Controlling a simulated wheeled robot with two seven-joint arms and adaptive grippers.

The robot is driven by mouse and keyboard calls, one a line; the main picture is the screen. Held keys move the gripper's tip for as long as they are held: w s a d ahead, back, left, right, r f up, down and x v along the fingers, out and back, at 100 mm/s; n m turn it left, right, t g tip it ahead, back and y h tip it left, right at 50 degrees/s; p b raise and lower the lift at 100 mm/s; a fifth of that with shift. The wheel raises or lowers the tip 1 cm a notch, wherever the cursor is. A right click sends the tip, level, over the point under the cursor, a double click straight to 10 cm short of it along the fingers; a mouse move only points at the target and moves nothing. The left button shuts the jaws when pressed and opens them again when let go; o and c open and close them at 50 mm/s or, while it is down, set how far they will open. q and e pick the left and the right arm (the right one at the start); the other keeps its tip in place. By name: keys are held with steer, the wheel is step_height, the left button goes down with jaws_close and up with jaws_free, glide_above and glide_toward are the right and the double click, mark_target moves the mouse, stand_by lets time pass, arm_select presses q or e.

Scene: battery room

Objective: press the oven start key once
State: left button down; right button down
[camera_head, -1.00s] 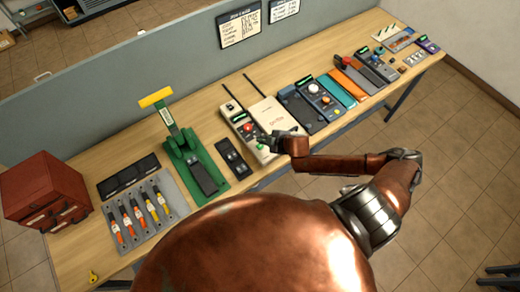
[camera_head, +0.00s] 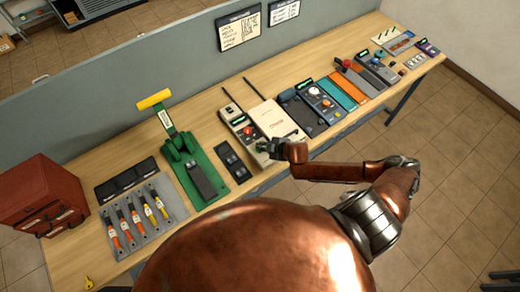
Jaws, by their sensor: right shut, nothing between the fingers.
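A cream unit (camera_head: 231,115) with a small green display, a red round button (camera_head: 249,131) and other small controls stands mid-bench. A cream flat-topped box (camera_head: 272,118) with red lettering adjoins it on the right. I cannot read which control is the oven start key. My right gripper (camera_head: 263,147) is shut and empty, over the front end of the cream unit, just nearer to me than the red button. Its fingers hide part of that front end, and I cannot tell whether they touch it. My left gripper is not in view.
A green lever press (camera_head: 187,158) with a yellow handle and a black two-part module (camera_head: 232,160) stand left of the cream unit. Dark, teal and orange units (camera_head: 358,86) crowd the right. A red cabinet (camera_head: 40,190) and a grey tool tray (camera_head: 165,202) are farther left.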

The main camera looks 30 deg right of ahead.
steer(key=shift+f, duration=0.1)
stand_by(0.7)
steer(key=shift+f, duration=0.3)
steer(key=shift+f, duration=0.5)
stand_by(0.7)
steer(key=shift+r+p, duration=0.9)
step_height(320, 180, up, 5)
steer(key=p, duration=0.5)
stand_by(0.4)
